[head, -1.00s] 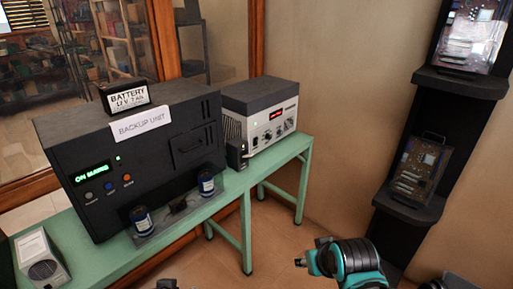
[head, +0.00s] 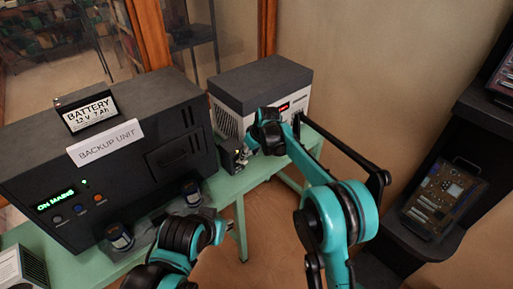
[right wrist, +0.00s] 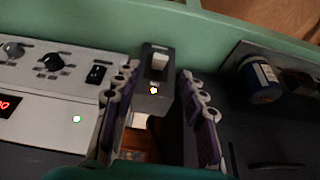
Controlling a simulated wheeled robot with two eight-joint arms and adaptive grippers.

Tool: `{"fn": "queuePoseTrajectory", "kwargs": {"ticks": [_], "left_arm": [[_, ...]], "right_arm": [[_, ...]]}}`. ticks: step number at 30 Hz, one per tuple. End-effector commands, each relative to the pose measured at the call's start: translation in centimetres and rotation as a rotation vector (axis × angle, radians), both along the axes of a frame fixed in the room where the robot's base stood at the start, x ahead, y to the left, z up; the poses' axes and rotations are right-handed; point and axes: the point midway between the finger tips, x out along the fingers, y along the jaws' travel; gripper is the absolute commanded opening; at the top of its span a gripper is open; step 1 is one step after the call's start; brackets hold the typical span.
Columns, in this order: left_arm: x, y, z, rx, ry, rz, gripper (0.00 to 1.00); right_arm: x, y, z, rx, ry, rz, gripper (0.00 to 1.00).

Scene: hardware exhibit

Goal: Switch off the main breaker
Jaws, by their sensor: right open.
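The breaker is a small dark box (head: 231,152) on the green bench, between the black backup unit and the grey power supply. In the right wrist view it (right wrist: 154,99) carries a pale rocker or lever (right wrist: 159,61) and a small glowing light. My right gripper (head: 247,149) is at the breaker in the head view. In the right wrist view its two purple-padded fingers (right wrist: 160,78) are spread, with the breaker showing between them. Contact cannot be told.
The backup unit (head: 110,180) has a lit "ON MAINS" display and a battery (head: 88,111) on top. The power supply (head: 262,82) stands behind the breaker. Small blue-labelled cylinders (head: 119,236) stand in front of the backup unit. A dark shelf (head: 455,205) is at the right.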

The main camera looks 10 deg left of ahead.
Motion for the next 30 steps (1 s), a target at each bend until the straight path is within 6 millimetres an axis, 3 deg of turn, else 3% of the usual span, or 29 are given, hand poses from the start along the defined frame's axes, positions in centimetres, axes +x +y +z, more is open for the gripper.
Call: {"fn": "queuePoseTrajectory", "kwargs": {"ticks": [18, 29, 30], "left_arm": [[0.0, 0.0, -1.6, 0.0, 0.0, 0.0, 0.29], [0.0, 0.0, -1.6, 0.0, 0.0, 0.0, 0.29], [0.0, 0.0, -1.6, 0.0, 0.0, 0.0, 0.29]], "right_arm": [[1.8, 3.2, -7.4, -0.002, 0.004, 0.021, 0.41], [2.0, 3.4, -8.0, -0.002, 0.004, 0.02, 0.41], [2.0, 3.4, -8.0, -0.002, 0.004, 0.02, 0.36]]}}
